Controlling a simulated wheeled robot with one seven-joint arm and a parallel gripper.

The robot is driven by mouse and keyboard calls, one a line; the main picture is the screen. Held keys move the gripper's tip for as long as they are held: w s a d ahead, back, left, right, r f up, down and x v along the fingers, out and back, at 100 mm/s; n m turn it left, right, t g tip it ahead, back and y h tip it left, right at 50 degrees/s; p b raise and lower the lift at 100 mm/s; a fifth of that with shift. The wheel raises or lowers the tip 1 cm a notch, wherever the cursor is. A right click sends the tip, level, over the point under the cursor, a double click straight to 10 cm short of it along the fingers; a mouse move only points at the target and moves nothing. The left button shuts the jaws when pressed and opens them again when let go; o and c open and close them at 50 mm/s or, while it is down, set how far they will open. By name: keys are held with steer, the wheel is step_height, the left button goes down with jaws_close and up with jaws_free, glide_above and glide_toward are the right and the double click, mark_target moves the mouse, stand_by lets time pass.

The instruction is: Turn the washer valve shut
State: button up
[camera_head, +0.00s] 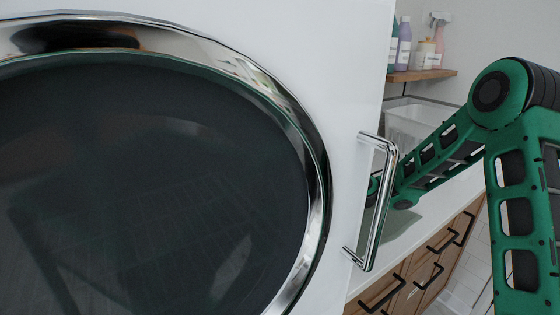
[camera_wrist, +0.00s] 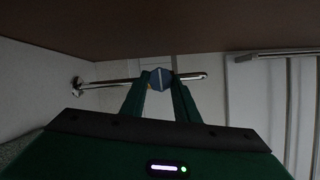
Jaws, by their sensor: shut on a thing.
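In the wrist view, the washer valve shows as a small blue faceted knob (camera_wrist: 159,77) on a thin horizontal metal pipe. My gripper (camera_wrist: 161,91) has its two green fingers closed on either side of this knob. The knob's lower part and its contact with the fingertips are partly hidden and dark. In the head view, neither the valve nor my gripper shows; my green arm reaches down to the left, behind the washer door's edge and handle.
The white washer door (camera_head: 345,90), with dark round glass and a chrome handle (camera_head: 378,205), fills much of the head view. A counter (camera_head: 440,215) over wooden drawers and a bottle shelf (camera_head: 420,75) stand beyond. A brown surface (camera_wrist: 150,25) overhangs the valve closely.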

steer(key=shift+w+d+f+m, duration=0.15)
steer(key=shift+d+f+m, duration=0.15)
steer(key=shift+m, duration=0.1)
steer(key=o, duration=1)
steer(key=shift+o, duration=0.2)
steer(key=shift+a+r, duration=0.1)
steer(key=shift+a, duration=0.05)
steer(key=v, duration=1)
steer(key=shift+s+d, duration=0.25)
steer(key=shift+f, duration=0.2)
